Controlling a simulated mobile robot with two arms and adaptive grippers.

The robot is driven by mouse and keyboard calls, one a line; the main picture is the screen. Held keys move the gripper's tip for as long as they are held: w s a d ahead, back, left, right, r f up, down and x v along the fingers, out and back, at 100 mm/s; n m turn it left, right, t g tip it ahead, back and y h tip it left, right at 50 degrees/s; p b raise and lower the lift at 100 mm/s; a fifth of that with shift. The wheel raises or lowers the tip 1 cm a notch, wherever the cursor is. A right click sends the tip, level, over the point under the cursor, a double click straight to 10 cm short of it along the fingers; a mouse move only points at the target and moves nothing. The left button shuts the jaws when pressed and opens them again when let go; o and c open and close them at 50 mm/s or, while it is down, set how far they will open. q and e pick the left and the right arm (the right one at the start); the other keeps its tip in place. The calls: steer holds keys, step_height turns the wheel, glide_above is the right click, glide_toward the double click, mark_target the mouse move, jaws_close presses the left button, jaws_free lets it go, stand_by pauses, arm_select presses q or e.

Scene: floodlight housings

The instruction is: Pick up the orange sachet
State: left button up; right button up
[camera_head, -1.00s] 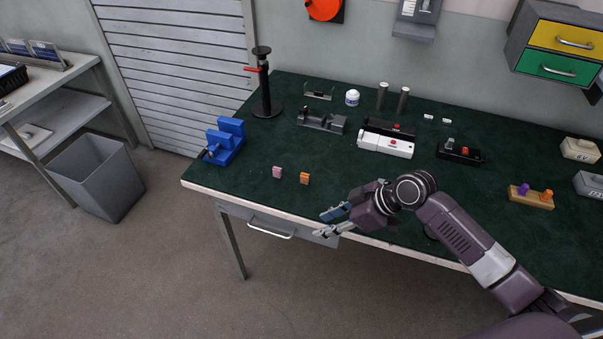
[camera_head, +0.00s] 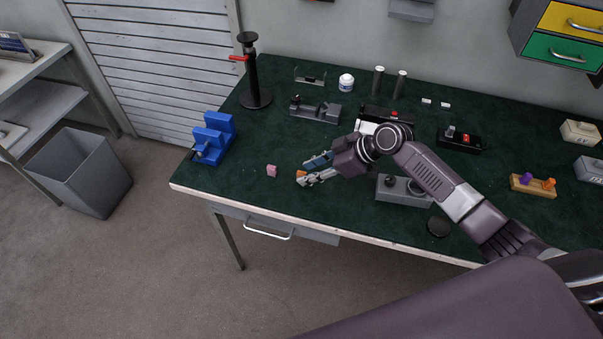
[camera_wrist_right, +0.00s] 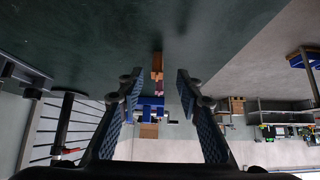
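The small orange sachet (camera_head: 301,173) lies on the dark green bench top (camera_head: 240,185) near its front edge, partly hidden by my right gripper (camera_head: 308,170). In the right wrist view the orange sachet (camera_wrist_right: 157,65) shows in the gap between the two blue-padded fingers, close to the fingertips. The right gripper (camera_wrist_right: 159,78) is open there, with space on both sides of the sachet. I cannot tell whether the sachet is fully between the fingers or just beyond them. My left gripper is not in view.
A pink sachet (camera_head: 271,170) lies just left of the orange one. A blue vise-like block (camera_head: 213,138) stands at the left. A grey box (camera_head: 404,190) lies under my right arm. A white-and-black device (camera_head: 370,127) is behind the gripper.

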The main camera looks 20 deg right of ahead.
mark_target(302, 173)
steer(key=x, duration=0.2)
steer(key=shift+w+a+f+p, duration=0.1)
steer(key=shift+w+f+p, duration=0.05)
steer(key=shift+w+p, duration=0.2)
steer(key=shift+w+a+f, duration=0.2)
steer(key=shift+a+f, duration=0.05)
steer(key=shift+f, duration=0.15)
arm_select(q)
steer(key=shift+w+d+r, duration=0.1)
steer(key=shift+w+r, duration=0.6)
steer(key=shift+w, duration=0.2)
arm_select(e)
jaws_close()
